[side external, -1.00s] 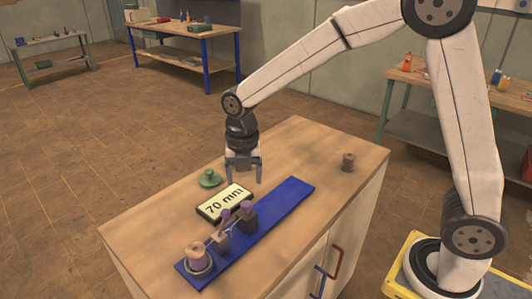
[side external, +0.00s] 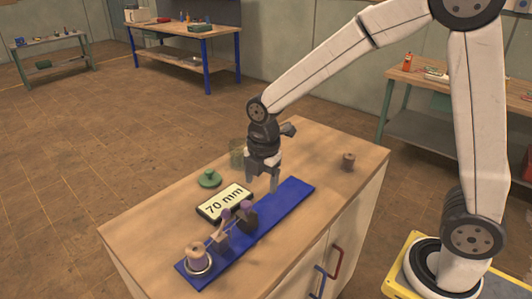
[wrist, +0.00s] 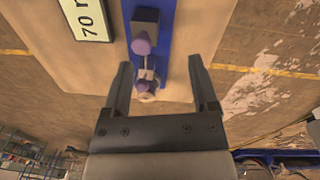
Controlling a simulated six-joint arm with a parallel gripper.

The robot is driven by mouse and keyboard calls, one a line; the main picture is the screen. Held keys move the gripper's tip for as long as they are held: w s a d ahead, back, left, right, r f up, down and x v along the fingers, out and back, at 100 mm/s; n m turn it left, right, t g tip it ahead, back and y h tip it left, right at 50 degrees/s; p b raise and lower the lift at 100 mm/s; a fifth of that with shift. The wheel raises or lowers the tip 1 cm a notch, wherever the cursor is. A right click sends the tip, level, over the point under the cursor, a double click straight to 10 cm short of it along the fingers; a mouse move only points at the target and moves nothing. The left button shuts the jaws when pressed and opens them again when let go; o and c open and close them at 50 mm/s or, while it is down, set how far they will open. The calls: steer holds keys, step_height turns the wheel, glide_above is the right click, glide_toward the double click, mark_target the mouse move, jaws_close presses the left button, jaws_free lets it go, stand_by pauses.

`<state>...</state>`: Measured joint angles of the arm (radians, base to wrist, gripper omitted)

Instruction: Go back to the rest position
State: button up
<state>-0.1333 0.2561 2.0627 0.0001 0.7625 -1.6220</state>
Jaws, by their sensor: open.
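My gripper (side external: 262,186) is open and empty. In the side external view it hangs above the wooden cabinet top, near the back edge of the blue board (side external: 294,192). In the wrist view its two fingers (wrist: 163,95) are spread apart, with the blue board (wrist: 178,50) beyond them. The purple knob (wrist: 141,47) also shows in the wrist view.
A "70 mm" display (side external: 225,202) lies beside the board. A green knobbed lid (side external: 209,179) and a see-through greenish object (side external: 238,153) sit left of my gripper. A small brown cylinder (side external: 348,161) stands at the right. The cabinet top is clear around that cylinder.

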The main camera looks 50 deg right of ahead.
steer(key=s+d+f+m+t, duration=0.1)
steer(key=s+m, duration=0.4)
steer(key=m, duration=0.5)
steer(key=s+d+f+m+t, duration=0.1)
steer(key=s+d+m, duration=0.3)
steer(key=m, duration=0.6)
steer(key=shift+s+f, duration=0.75)
steer(key=shift+f, duration=0.1)
